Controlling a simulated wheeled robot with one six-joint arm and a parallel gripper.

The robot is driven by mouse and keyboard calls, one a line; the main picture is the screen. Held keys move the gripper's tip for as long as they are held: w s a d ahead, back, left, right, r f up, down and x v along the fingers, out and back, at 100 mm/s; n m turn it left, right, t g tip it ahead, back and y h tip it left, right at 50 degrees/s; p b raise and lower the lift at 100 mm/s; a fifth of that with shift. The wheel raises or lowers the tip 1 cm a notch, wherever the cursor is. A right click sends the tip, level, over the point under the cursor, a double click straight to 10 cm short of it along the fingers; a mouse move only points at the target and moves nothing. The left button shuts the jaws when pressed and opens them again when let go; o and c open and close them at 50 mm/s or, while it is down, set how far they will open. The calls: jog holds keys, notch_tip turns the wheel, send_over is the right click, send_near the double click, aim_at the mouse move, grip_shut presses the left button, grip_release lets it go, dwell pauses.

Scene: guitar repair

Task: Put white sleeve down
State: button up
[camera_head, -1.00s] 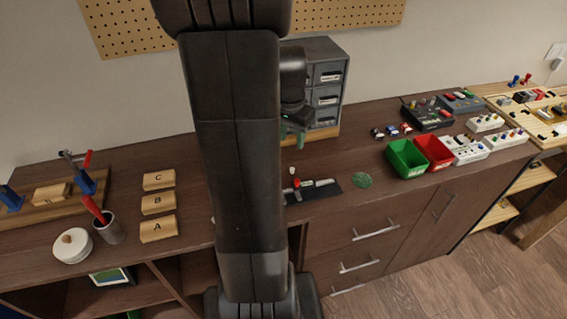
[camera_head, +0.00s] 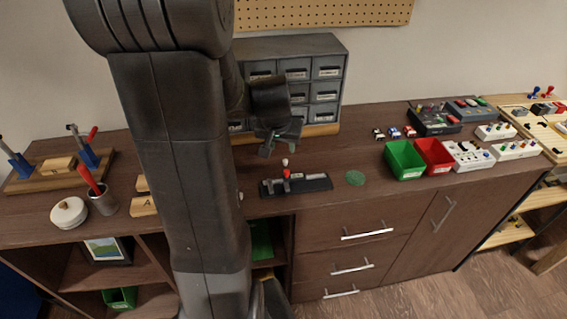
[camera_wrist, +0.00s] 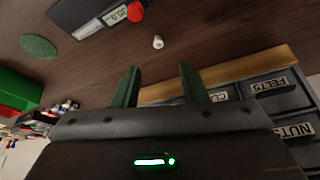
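The white sleeve (camera_head: 285,162) is a small pale cylinder on the brown counter, just behind the black measuring fixture (camera_head: 318,184) with its red knob (camera_head: 287,174). In the wrist view the white sleeve (camera_wrist: 157,42) stands apart from my fingers, beyond their tips and roughly in line with the gap. The fixture's red knob (camera_wrist: 137,11) and a display reading 20.0 (camera_wrist: 114,15) lie close to it. My gripper (camera_wrist: 160,78) is open, with nothing between its green fingers. In the head view my gripper (camera_head: 280,143) hangs above and behind the sleeve.
A grey drawer cabinet (camera_head: 298,68) stands close behind my gripper. A green disc (camera_head: 355,177) lies right of the fixture. Green (camera_head: 404,160) and red (camera_head: 434,155) bins are farther right. The counter between fixture and cabinet is mostly clear.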

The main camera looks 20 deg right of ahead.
aim_at(285, 161)
jog(key=x, duration=0.3)
jog(key=shift+f, duration=0.15)
jog(key=shift+s+x, duration=0.2)
jog(key=shift+x, duration=2.45)
grip_shut()
